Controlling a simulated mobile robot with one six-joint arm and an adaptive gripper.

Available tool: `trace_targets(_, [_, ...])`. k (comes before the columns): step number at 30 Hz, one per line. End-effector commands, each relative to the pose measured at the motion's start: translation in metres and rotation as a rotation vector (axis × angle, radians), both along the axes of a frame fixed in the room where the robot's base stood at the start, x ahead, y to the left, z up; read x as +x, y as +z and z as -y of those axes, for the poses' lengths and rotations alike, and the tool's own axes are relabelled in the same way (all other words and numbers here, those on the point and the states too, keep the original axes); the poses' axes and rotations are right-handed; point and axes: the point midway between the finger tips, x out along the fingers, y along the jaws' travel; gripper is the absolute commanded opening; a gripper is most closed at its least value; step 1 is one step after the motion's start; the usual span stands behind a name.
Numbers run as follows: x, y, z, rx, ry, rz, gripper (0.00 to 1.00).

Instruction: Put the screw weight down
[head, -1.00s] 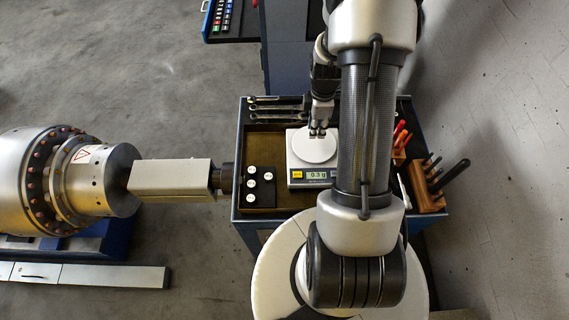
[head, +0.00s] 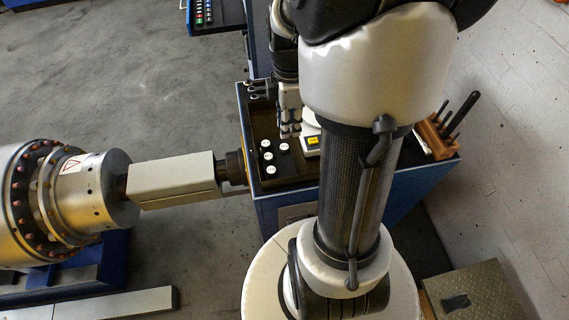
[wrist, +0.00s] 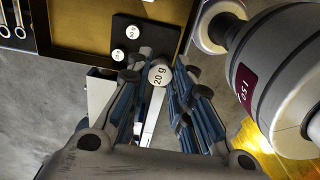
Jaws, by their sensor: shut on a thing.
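My gripper (wrist: 155,76) is shut on a round, white-topped screw weight (wrist: 160,74) marked "20 g", held between the fingertips in the wrist view. The black weight block (wrist: 122,30) shows just beyond it, with smaller white-topped weights such as one (wrist: 130,32) marked with a number. I cannot tell whether the held weight touches the block. In the head view my gripper (head: 290,130) is over the brown tray, close to the block's white-topped weights (head: 268,156). The scale (head: 312,143) is just to its right, mostly hidden by my arm.
The rotor's grey shaft housing (head: 172,180) reaches the left side of the blue bench (head: 385,200). A large grey cylinder (wrist: 285,75) with a dark red label is close right in the wrist view. Wrenches (wrist: 12,18) lie upper left. A wooden tool holder (head: 436,138) stands at the bench's right.

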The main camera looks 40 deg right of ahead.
Motion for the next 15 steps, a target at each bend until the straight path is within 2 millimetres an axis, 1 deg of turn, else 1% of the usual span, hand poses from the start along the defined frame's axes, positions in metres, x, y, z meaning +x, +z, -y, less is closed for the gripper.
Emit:
trace_targets(1, [-0.002, -0.018, -0.001, 0.004, 0.0, -0.006, 0.0])
trace_targets(6, [-0.001, -0.065, -0.001, 0.004, 0.0, -0.006, 0.0])
trace_targets(9, [-0.001, -0.087, -0.001, 0.003, 0.0, -0.004, 0.0])
trace_targets(12, [-0.001, -0.103, -0.001, 0.002, 0.0, -0.003, 0.0])
trace_targets(15, [0.0, -0.11, 0.0, 0.001, 0.0, -0.002, 0.0])
